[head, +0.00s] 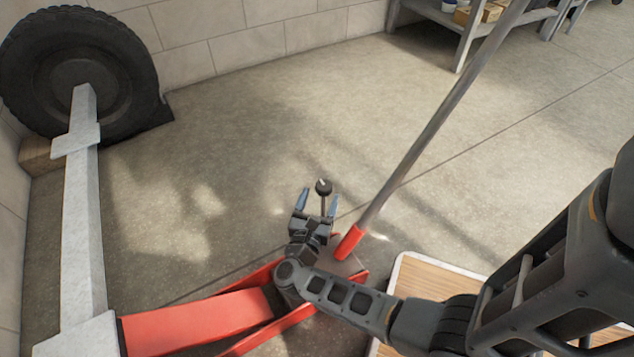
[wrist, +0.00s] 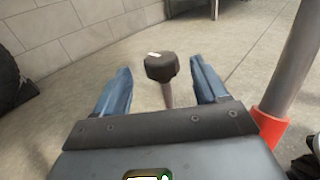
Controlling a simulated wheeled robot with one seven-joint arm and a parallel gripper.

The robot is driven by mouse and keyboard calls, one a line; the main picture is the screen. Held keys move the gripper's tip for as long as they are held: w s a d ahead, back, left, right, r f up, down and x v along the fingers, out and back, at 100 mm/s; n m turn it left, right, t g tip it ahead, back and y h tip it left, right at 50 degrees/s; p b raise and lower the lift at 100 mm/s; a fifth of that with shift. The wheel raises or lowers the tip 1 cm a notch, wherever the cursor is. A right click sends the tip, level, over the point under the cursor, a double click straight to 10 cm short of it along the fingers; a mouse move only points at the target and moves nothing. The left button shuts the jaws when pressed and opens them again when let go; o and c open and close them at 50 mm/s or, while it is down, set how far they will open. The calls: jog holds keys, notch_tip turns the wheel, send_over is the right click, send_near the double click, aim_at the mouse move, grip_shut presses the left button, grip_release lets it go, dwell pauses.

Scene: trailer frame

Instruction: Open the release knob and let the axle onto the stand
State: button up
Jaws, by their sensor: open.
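The release knob (head: 323,187) is a black knob on a thin upright stem. My gripper (head: 317,200) is open, with its two blue fingers on either side of the stem. In the wrist view the knob (wrist: 161,67) stands between and slightly beyond the fingertips (wrist: 163,80); I see a gap on both sides. The red jack (head: 200,318) lies low in the head view, with its long grey handle (head: 440,118) rising to the upper right from a red socket. The grey axle beam (head: 84,230) runs along the left. I cannot make out the stand.
A black tyre (head: 75,72) is at the upper left, by a block wall (head: 230,40). A wooden-topped board (head: 425,290) lies right of the jack. A shelf (head: 465,25) stands at the back. The middle floor is clear. The jack handle rises close to the right of my gripper.

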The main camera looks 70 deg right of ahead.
aim_at(326, 180)
jog(key=shift+w+d+r+b, duration=0.1)
jog(key=shift+w+d+b, duration=0.1)
jog(key=shift+d, duration=0.95)
jog(key=shift+w+d+f+b, duration=0.1)
jog(key=shift+d+b, duration=0.15)
jog(key=shift+d, duration=0.85)
jog(key=shift+w+d+r+b, duration=0.1)
jog(key=shift+w+d+b, duration=0.1)
jog(key=shift+d, duration=0.95)
jog(key=shift+s, duration=0.1)
jog(key=c, duration=1)
